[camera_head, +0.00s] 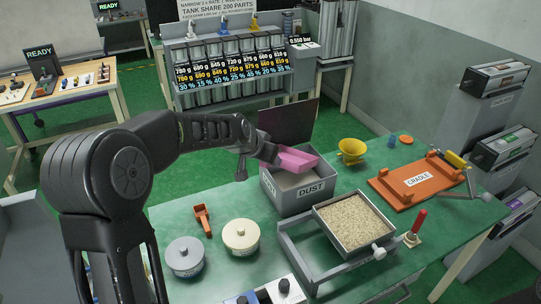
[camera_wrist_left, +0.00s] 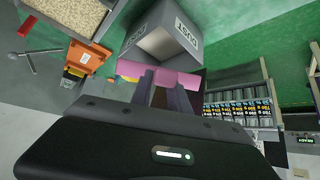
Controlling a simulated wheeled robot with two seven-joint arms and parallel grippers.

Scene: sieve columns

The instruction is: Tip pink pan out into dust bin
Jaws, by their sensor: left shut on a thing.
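The pink pan (camera_head: 298,158) is held over the open grey dust bin (camera_head: 312,205), which has a DUST label on its front. My left gripper (camera_head: 270,151) is shut on the pan's near end. The pan looks somewhat tilted; whether anything is in it I cannot tell. Pale material shows inside the bin below it. In the left wrist view the gripper's fingers (camera_wrist_left: 172,88) hold the pink pan (camera_wrist_left: 190,80), with the dust bin (camera_wrist_left: 132,38) beyond it. My right gripper is not in view.
A dark upright panel (camera_head: 287,122) stands behind the bin. A sieve tray of grains (camera_head: 353,222) stands right of the bin's front. A yellow funnel (camera_head: 351,150) and orange cradle (camera_head: 415,186) lie farther right. Two lidded tins (camera_head: 241,236) and an orange scoop (camera_head: 202,219) are in front.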

